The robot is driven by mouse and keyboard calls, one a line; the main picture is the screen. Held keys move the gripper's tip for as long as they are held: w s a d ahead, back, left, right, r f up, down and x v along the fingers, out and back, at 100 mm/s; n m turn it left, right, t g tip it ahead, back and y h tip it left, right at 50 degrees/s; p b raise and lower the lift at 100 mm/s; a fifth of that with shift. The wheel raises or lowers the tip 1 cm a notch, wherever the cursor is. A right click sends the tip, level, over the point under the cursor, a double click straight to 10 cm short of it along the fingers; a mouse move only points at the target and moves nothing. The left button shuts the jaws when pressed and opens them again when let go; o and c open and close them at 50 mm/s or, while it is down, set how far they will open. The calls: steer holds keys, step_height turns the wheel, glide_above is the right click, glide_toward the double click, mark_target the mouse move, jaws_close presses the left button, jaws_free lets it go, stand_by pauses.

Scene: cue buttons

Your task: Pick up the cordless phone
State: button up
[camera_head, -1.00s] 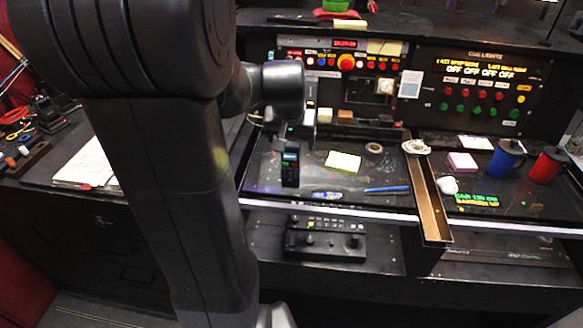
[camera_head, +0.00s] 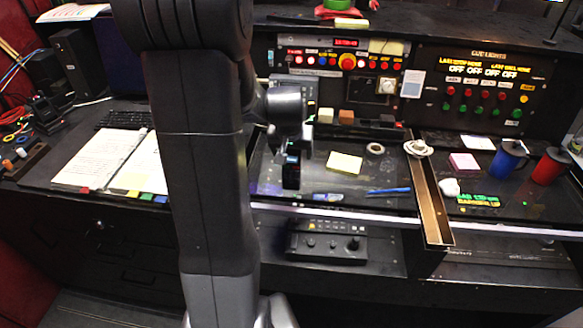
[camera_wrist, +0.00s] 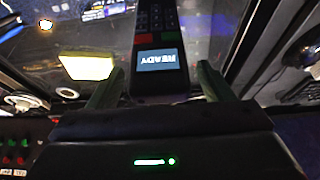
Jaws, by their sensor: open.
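The cordless phone (camera_head: 291,178) is a dark handset with a small lit screen, on the black desk in the head view. In the wrist view the phone (camera_wrist: 158,58) shows its blue-lit screen and keypad, with part of it cut off by the top edge. My gripper (camera_wrist: 158,84) is open, with one finger on each side of the phone's screen end. I cannot tell whether either finger touches it. In the head view my gripper (camera_head: 294,147) is over the phone and hides its upper part.
A yellow note (camera_head: 344,162) and a blue pen (camera_head: 388,190) lie right of the phone. Farther right are a brown channel (camera_head: 430,200), a blue mug (camera_head: 508,158) and a red mug (camera_head: 549,165). A button panel (camera_head: 345,62) stands behind. An open notebook (camera_head: 100,158) lies left.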

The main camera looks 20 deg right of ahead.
steer(key=c, duration=1.6)
